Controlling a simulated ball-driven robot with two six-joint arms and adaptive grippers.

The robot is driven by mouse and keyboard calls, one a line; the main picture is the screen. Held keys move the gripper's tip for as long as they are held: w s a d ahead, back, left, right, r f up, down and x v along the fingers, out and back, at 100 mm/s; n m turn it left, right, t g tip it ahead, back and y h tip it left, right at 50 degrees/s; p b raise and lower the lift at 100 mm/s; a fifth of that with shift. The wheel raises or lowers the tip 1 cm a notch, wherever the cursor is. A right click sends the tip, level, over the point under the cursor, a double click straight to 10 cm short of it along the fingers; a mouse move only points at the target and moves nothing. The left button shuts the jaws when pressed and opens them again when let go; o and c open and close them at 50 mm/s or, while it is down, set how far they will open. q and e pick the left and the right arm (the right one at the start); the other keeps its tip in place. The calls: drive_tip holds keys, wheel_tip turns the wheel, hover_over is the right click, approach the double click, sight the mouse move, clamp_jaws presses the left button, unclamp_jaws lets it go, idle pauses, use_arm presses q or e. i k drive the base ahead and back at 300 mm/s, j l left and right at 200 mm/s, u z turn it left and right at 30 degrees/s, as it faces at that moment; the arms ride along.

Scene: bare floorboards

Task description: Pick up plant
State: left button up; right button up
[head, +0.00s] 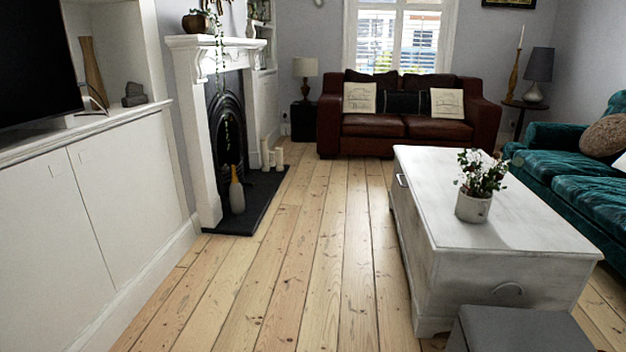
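Another plant (214,30) with long trailing vines sits in a brown pot on the white fireplace mantel at the left. Neither of my grippers shows in the head view.
Bare floorboards (300,270) run clear between the fireplace (208,130) and the coffee table. A grey box-like thing (520,331) is at the bottom right, in front of the table. A brown leather sofa (408,115) stands at the back and a teal sofa (572,160) at the right.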

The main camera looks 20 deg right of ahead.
sight(473, 201)
drive_tip(key=i+z, duration=0.15)
drive_tip(key=i, duration=0.4)
drive_tip(key=i+z, duration=0.2)
drive_tip(key=i, duration=0.35)
drive_tip(key=i+z, duration=0.15)
drive_tip(key=i, duration=0.4)
drive_tip(key=i+j+z, duration=0.2)
drive_tip(key=i, duration=0.3)
drive_tip(key=i+z, duration=0.4)
drive_tip(key=i+j+z, duration=0.2)
drive_tip(key=i+z, duration=0.2)
drive_tip(key=i, duration=0.25)
